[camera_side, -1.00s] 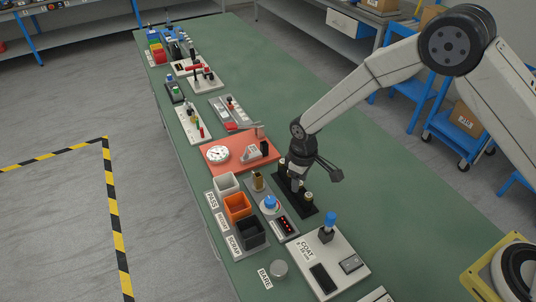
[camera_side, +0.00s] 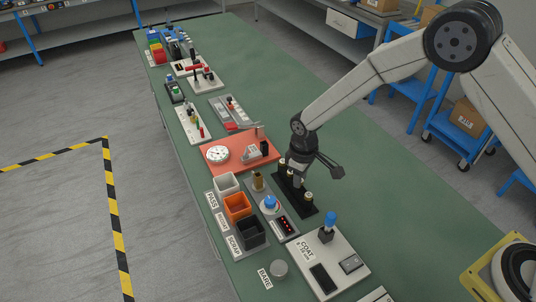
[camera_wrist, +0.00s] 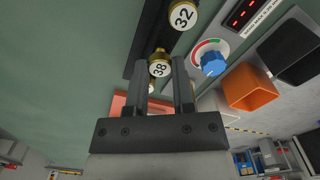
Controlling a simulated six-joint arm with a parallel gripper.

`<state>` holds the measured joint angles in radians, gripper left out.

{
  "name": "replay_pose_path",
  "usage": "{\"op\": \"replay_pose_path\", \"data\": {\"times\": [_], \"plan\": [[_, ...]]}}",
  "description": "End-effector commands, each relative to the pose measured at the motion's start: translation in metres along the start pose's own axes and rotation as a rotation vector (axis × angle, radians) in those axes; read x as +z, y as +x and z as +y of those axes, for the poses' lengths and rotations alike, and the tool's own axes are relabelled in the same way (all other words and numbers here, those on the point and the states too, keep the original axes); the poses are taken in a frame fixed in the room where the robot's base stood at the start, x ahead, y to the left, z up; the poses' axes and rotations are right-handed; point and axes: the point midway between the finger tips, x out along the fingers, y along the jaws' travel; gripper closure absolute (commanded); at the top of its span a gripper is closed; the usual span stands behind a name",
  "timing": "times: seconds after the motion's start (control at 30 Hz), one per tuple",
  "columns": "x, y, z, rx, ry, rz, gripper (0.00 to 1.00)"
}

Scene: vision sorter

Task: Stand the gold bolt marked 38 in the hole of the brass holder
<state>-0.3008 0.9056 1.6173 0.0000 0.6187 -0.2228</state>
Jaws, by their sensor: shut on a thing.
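The gold bolt marked 38 (camera_wrist: 160,67) is between the fingers of my gripper (camera_wrist: 164,75), its white numbered top facing the wrist camera. My gripper is shut on it. In the side view my gripper (camera_side: 297,165) is above the black rack (camera_side: 310,210); the held bolt is hard to make out there. The brass holder (camera_side: 258,182) stands upright on a grey panel, left of my gripper. Its hole is too small to see. I cannot pick out the holder in the wrist view.
A gold bolt marked 32 (camera_wrist: 183,14) stands in the rack beside the held bolt. A blue knob (camera_side: 270,202) and red display (camera_side: 285,225) are near the holder. White, orange (camera_side: 237,206) and black bins stand to the left. A red plate with a dial (camera_side: 217,154) lies behind.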

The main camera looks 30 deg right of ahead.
Motion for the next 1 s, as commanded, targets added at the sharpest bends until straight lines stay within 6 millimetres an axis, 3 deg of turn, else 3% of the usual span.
{"op": "replay_pose_path", "data": {"times": [1.0], "plan": [[0.0, -0.036, 0.0, 0.0, 0.0, 0.001, 1.0]]}}
